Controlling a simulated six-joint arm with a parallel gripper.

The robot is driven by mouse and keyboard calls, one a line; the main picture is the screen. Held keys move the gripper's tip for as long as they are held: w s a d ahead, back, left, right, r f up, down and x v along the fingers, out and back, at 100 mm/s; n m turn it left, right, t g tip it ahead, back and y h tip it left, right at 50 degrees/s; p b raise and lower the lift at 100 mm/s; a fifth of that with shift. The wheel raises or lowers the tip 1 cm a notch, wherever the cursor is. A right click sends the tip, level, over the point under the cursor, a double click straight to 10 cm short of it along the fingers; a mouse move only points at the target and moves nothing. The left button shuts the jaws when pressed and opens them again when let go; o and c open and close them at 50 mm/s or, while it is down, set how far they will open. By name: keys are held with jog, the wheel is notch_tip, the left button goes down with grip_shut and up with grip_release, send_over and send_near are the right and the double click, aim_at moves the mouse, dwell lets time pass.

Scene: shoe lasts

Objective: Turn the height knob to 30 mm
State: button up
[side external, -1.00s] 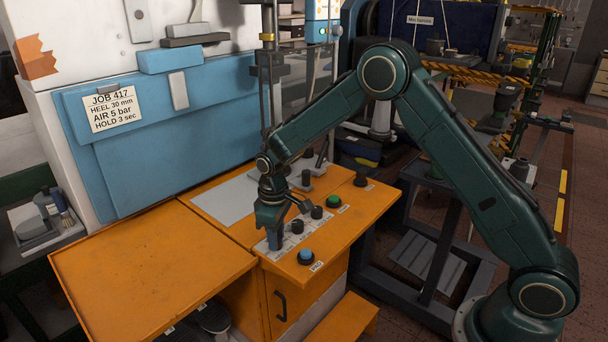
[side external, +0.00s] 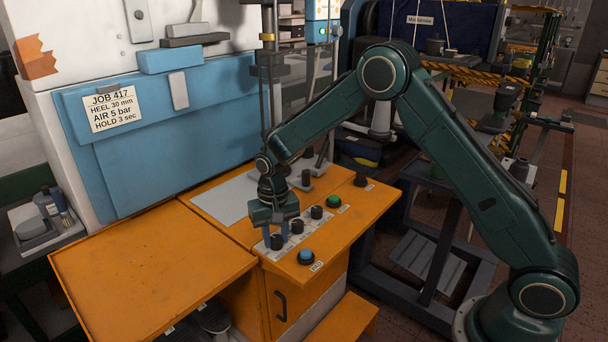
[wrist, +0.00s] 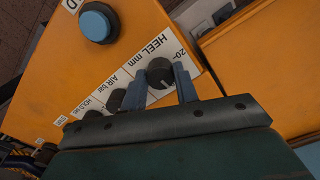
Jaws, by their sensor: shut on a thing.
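The height knob is the black knob on the panel strip marked "HEEL mm" (wrist: 159,73), with "20" printed beside it in the wrist view. In the side view this knob (side external: 276,242) is at the near left end of the knob row. My gripper (side external: 276,233) points down over it, with its blue fingers on either side, shut on the knob. In the wrist view the gripper's blue fingers (wrist: 180,80) stand against the knob. A pale mark shows on the knob, but most of the scale is hidden, so I cannot read its setting.
Knobs labelled AIR bar (wrist: 116,98) and HOLD (wrist: 92,116) stand close beside it. A blue button (side external: 305,257) and a green button (side external: 333,201) are nearby. A job card (side external: 110,109) reads HEEL 30 mm. The orange tabletop (side external: 150,260) at left is clear.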

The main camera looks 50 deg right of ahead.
aim_at(275, 238)
jog(key=shift+m, duration=0.5)
jog(key=o, duration=1)
jog(key=shift+r, duration=0.15)
notch_tip(275, 238, up, 14)
jog(key=shift+f, duration=0.2)
jog(key=shift+r, duration=0.1)
